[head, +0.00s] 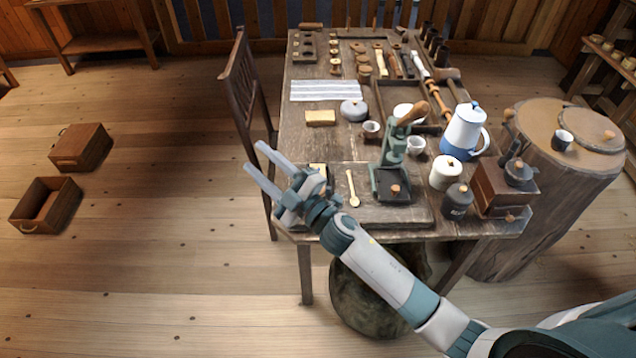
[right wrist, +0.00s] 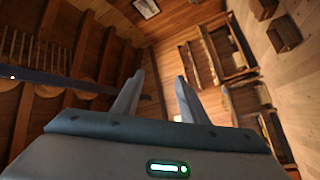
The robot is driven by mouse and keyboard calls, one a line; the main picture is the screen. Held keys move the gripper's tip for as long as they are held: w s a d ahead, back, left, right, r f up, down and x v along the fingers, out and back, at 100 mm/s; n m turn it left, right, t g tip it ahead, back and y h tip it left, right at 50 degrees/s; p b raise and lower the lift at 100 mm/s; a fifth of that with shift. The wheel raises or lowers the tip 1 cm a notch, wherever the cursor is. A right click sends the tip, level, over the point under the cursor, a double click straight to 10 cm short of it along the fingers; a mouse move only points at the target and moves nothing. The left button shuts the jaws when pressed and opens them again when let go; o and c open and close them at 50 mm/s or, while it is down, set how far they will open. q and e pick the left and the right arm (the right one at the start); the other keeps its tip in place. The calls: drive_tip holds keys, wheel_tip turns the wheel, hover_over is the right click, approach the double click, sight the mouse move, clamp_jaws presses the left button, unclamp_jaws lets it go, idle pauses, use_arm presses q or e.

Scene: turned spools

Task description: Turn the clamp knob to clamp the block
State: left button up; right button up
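A green cast stand (head: 391,150) with a turned wooden handle on top (head: 413,113) stands on the board at the table's front; I cannot tell for sure that it is the clamp. A small brown piece (head: 395,190) sits on its dark base. A pale wooden block (head: 320,118) lies further back on the table. Another pale piece (head: 318,169) shows partly behind my right gripper. My right gripper (head: 254,155) is open and empty, left of the table's front edge, apart from the stand. Its spread fingers also show in the right wrist view (right wrist: 155,90). My left gripper is out of view.
A wooden spoon (head: 352,189) lies left of the stand. A blue-white pot (head: 465,132), a white jar (head: 445,173), a dark jar (head: 457,201) and a wooden box (head: 497,190) crowd its right. A chair (head: 240,85) stands at the table's left.

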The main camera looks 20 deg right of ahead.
drive_tip(key=s+a+r+n+g+y, duration=0.35)
drive_tip(key=a+n+g, duration=0.3)
drive_tip(key=n, duration=0.35)
drive_tip(key=s+a+r+n+g+y, duration=0.2)
drive_tip(key=a+n+g+y, duration=0.2)
drive_tip(key=a+n+g, duration=0.35)
drive_tip(key=w+d+f+n+g+h+p, duration=0.1)
drive_tip(key=w+d+f+n+g+h, duration=0.1)
drive_tip(key=d+f+n+h, duration=0.3)
drive_tip(key=w+d+f+n+g+h, duration=0.1)
drive_tip(key=d+f+n+g+h, duration=0.15)
drive_tip(key=d+h, duration=0.45)
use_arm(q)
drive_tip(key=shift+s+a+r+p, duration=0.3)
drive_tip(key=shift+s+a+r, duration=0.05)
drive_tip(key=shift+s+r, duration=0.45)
use_arm(e)
drive_tip(key=w+d+r+h, duration=0.2)
drive_tip(key=d+h, duration=0.1)
drive_tip(key=d, duration=0.5)
drive_tip(key=w+d+r+h, duration=0.2)
drive_tip(key=w+d+h, duration=0.1)
drive_tip(key=d, duration=0.5)
drive_tip(key=shift+r+t, duration=0.15)
drive_tip(key=shift+t, duration=0.3)
